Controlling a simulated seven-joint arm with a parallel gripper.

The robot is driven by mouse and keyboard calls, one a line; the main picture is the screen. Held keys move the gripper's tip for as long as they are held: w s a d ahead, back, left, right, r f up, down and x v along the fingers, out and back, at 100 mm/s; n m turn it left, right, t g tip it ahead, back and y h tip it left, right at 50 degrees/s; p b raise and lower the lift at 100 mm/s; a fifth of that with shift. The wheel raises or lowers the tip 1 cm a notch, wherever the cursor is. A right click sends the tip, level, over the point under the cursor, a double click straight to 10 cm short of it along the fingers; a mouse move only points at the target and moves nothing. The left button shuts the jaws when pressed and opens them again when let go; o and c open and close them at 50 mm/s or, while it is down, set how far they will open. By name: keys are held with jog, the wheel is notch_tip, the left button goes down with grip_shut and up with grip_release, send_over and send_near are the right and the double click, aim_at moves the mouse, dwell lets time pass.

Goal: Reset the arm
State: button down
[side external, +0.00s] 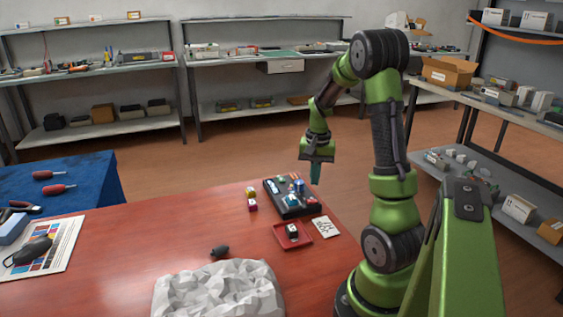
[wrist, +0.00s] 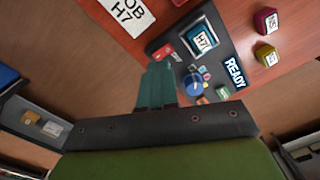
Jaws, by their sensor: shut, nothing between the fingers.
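My gripper (side external: 316,174) hangs in the air near the table's far right corner, pointing down. Its teal fingers (wrist: 157,82) are together with nothing between them. A black device (side external: 297,209) lies on the red table below and to the left of the fingers. In the wrist view the device (wrist: 222,68) shows a READY label, a blue round knob (wrist: 194,85) and a teal cartridge marked H7 (wrist: 201,41) seated in it. The teal cartridge also shows in the side view (side external: 291,201). The gripper touches none of these.
A red tray (side external: 278,238) holds a black cartridge (side external: 292,231). A JOB H7 card (side external: 326,227) lies beside it. Yellow (side external: 250,191) and magenta (side external: 252,205) cartridges, a dark bulb (side external: 219,252) and a white crumpled mass (side external: 218,290) are leftward. The table's middle left is clear.

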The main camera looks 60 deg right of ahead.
jog(key=w+a+r+n+t, duration=0.2)
jog(key=a+r+n, duration=0.15)
jog(key=a, duration=0.45)
jog(key=w+a+r+n+t, duration=0.2)
jog(key=a+r, duration=0.3)
jog(key=a, duration=0.4)
jog(key=s+a+r+n+t+y, duration=0.1)
jog(key=s+a+r+n, duration=0.1)
jog(key=a, duration=0.5)
jog(key=s+a+r+n+t, duration=0.2)
jog(key=a+r+n, duration=0.1)
jog(key=a, duration=0.4)
jog(key=shift+s+a+r+y, duration=0.15)
jog(key=shift+a+r+y, duration=0.1)
jog(key=shift+y, duration=0.15)
